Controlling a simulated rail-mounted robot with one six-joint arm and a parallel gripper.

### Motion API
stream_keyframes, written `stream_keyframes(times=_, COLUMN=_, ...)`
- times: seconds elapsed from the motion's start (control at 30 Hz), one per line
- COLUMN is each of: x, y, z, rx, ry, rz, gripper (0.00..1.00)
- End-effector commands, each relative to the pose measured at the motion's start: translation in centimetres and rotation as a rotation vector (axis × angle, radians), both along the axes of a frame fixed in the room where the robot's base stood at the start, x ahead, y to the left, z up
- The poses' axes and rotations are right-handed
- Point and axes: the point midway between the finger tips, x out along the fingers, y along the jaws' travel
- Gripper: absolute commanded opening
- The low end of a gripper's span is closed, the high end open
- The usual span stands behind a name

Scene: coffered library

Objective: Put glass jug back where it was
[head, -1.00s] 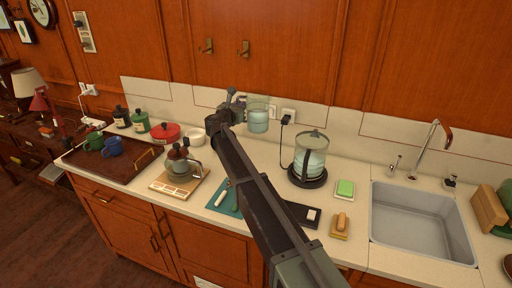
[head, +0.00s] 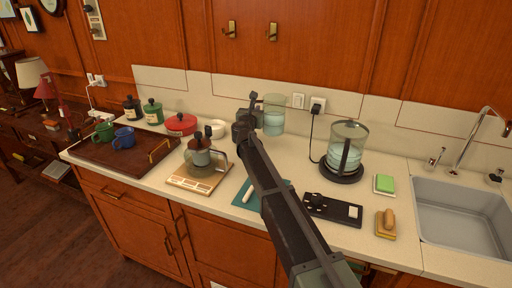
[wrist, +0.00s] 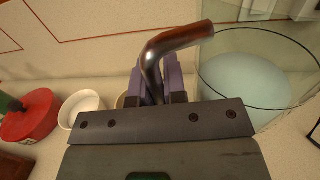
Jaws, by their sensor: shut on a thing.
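The glass jug (head: 273,116) is clear, holds pale blue liquid and has a dark brown handle. My gripper (head: 256,112) is shut on that handle, left of the jug body, near the backsplash. The jug looks upright and seems to hang above the counter, but the exact gap cannot be judged. In the wrist view the handle (wrist: 152,62) stands between the fingers of my gripper (wrist: 160,88). The jug body (wrist: 255,80) fills the right side there, with its lower part partly hidden.
On the counter (head: 300,165), a glass kettle (head: 348,138) stands on a black base right of the jug. A white bowl (head: 214,128) and red pot (head: 180,123) are left.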

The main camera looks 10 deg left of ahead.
Motion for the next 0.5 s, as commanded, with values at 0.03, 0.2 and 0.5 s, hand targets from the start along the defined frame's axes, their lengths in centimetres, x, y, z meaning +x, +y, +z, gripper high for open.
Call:
stream_keyframes(times=0.03, x=0.0, y=0.0, z=-3.1, rx=-0.001, ry=0.0, rz=0.0, gripper=0.0)
stream_keyframes(times=0.2, x=0.0, y=0.0, z=-4.3, rx=-0.001, ry=0.0, rz=0.0, gripper=0.0)
stream_keyframes(times=0.5, x=0.0, y=0.0, z=-8.2, rx=-0.001, ry=0.0, rz=-0.001, gripper=0.0)
